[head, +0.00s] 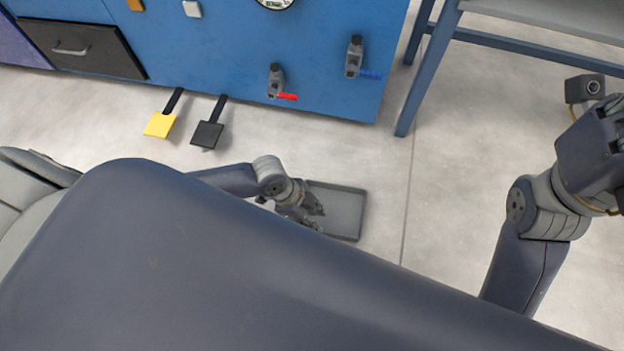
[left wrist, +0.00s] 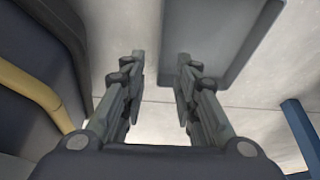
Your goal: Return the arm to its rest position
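My left gripper (head: 312,212) hangs low beside the near left part of a grey tray (head: 345,207), partly hidden behind my dark body in the head view. In the left wrist view my left gripper (left wrist: 160,72) has its two fingers well apart with nothing between them. The grey tray (left wrist: 222,40) shows there beyond the right finger. My right arm (head: 545,215) is bent up at the right edge of the head view. Its fingers are outside the picture.
A blue panel (head: 230,50) stands ahead, with two grey valve handles (head: 275,80) (head: 354,56). A yellow pedal (head: 160,125) and a black pedal (head: 207,134) stick out at its foot. A blue-legged table (head: 428,70) stands at upper right. Pale floor (head: 450,160) is clear between.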

